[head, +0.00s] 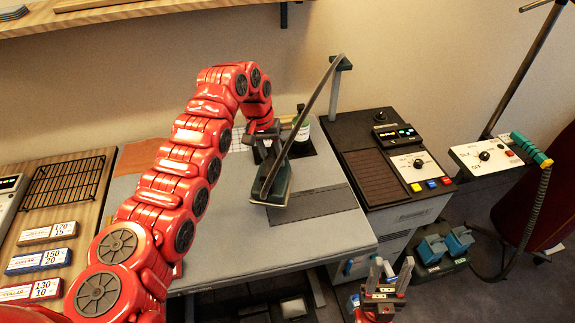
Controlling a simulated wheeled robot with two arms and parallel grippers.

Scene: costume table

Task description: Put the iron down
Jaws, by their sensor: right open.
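The iron (274,186), dark green with a pale lower edge, is at the right part of the grey worktable (225,243). A long grey strap or cord runs from it up to a post. I cannot tell whether its base touches the table. My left gripper (262,140) is at the iron's upper back, at the end of the red arm. Its fingers are dark and partly hidden there, so their grip is unclear. My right gripper (383,275) is low at the front right, off the table's edge, open and empty, with its fingers pointing up.
A dark patterned mat (318,203) lies right of the iron. A control unit (408,165) with colored buttons stands right of the table. A wire rack (65,182) and several labelled boxes (40,260) are at left. The table's front is clear.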

